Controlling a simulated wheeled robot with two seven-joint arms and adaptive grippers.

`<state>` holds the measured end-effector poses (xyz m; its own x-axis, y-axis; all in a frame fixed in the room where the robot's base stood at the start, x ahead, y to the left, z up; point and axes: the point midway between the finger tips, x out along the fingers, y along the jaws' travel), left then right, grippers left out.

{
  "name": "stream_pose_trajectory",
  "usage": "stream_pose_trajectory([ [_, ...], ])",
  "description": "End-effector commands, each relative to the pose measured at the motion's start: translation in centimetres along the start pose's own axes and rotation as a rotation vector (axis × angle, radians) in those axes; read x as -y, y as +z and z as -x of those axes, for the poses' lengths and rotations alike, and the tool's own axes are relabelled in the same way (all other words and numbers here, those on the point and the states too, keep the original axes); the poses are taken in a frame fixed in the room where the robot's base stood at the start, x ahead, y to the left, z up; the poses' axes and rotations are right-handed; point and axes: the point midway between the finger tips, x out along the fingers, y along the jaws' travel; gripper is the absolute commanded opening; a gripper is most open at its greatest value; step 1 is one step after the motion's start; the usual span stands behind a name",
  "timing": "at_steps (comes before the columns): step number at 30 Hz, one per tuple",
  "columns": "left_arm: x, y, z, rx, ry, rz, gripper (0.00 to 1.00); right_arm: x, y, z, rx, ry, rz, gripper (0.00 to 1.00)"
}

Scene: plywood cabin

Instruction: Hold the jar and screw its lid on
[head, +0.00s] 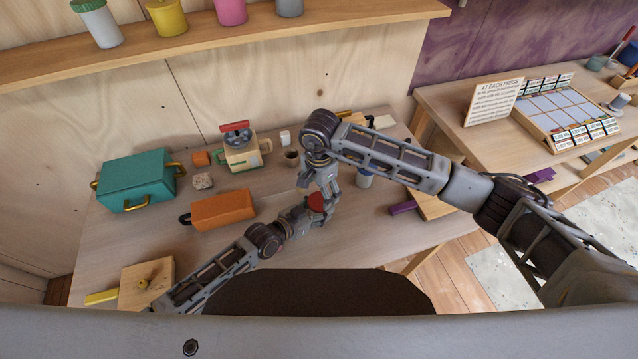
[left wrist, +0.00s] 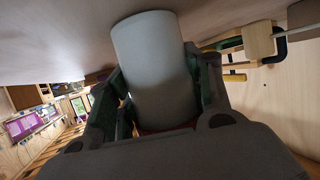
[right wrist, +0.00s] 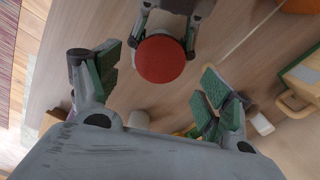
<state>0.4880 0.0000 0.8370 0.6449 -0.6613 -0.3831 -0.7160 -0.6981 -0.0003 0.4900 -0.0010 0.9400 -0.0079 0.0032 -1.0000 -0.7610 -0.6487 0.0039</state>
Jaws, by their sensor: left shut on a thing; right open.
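The jar (left wrist: 155,70) is a plain grey-white cylinder in the left wrist view. My left gripper (head: 316,212) is shut around its side, with one finger on each side. The red round lid (right wrist: 161,59) sits at the jar's top end between the left gripper's fingers. It also shows in the head view (head: 316,202), and a thin red edge shows in the left wrist view. I cannot tell how tightly it sits. My right gripper (right wrist: 156,82) is open and empty above the lid, its green-padded fingers apart from it. The jar's body is mostly hidden in the head view.
An orange box (head: 223,211), a teal case (head: 137,181) and a cream-green appliance (head: 240,152) stand on the table's left and back. A pale cup-like container (head: 364,179) stands behind my right arm. A wooden block (head: 146,280) lies front left.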

Motion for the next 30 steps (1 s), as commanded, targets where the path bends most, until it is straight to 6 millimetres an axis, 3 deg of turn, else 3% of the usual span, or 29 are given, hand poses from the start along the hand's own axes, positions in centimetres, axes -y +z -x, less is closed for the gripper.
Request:
stream_pose_trajectory([
  [9,0.0,-0.1,0.0,-0.001,0.0,0.0,0.0,0.0,0.1,-3.2,0.001,0.0,0.0,0.79],
  [23,0.0,-0.1,0.0,-0.001,0.0,0.0,0.0,0.0,0.0,-4.0,0.0,-0.001,0.001,0.79],
  [30,0.0,-0.1,0.0,-0.001,0.0,0.0,0.0,0.0,0.0,-4.0,0.0,-0.001,0.001,0.51],
])
